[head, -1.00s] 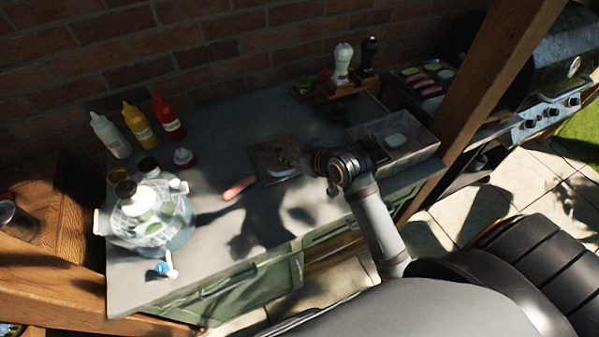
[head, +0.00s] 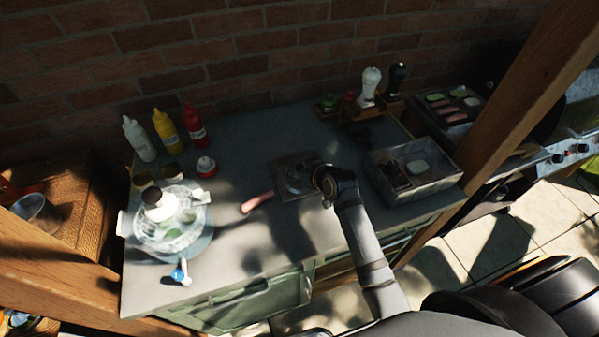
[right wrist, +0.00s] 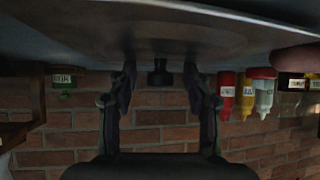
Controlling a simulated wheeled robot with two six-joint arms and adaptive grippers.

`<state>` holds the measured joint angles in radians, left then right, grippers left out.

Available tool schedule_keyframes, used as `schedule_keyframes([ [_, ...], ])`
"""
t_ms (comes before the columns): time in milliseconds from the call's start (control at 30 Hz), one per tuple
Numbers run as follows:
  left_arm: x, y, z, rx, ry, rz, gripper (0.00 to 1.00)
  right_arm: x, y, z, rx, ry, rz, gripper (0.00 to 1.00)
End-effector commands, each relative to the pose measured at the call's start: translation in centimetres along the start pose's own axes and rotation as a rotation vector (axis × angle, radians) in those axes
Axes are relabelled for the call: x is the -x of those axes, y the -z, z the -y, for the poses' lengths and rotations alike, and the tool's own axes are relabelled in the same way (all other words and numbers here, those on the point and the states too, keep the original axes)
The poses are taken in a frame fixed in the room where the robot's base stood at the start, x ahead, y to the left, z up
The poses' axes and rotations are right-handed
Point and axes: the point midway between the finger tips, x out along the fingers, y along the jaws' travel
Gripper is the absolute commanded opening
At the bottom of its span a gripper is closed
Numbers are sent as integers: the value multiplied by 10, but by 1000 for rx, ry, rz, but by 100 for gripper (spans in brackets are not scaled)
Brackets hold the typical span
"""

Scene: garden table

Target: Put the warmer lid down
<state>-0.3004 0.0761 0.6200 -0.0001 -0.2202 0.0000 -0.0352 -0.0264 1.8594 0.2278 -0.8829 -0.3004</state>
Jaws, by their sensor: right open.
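A flat, dark square piece that looks like the warmer lid (head: 285,188) lies on the counter, left of the open metal warmer bin (head: 440,182). My right gripper (head: 318,182) is low over its right part and hides some of it. In the right wrist view, which is upside down, my right gripper (right wrist: 160,85) is open with its two fingers apart. A black knob (right wrist: 160,72) shows between them; I cannot tell whether they touch it. Nothing is held. My left gripper is not in view.
A pink sausage (head: 257,202) lies left of the lid. A glass bowl with a mesh cover (head: 175,235) and sauce bottles (head: 166,132) stand at the left. Two shakers (head: 369,87) stand at the back. A wooden post (head: 510,110) rises at the right.

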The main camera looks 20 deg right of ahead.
Motion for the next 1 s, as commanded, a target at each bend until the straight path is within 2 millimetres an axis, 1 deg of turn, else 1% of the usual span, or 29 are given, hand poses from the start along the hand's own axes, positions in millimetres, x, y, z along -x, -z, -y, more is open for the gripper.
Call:
schedule_keyframes([
  [67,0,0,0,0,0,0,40,-4,0,0,0,0,-1,50],
  [233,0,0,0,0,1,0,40,-4,0,0,0,0,-1,50],
  [267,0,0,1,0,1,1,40,-4,0,0,0,0,-1,47],
  [600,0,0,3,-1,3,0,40,-4,0,0,0,0,0,1],
  [633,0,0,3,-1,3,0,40,-4,0,0,0,0,0,0],
  [1000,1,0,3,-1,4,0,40,-3,1,0,0,0,-2,0],
])
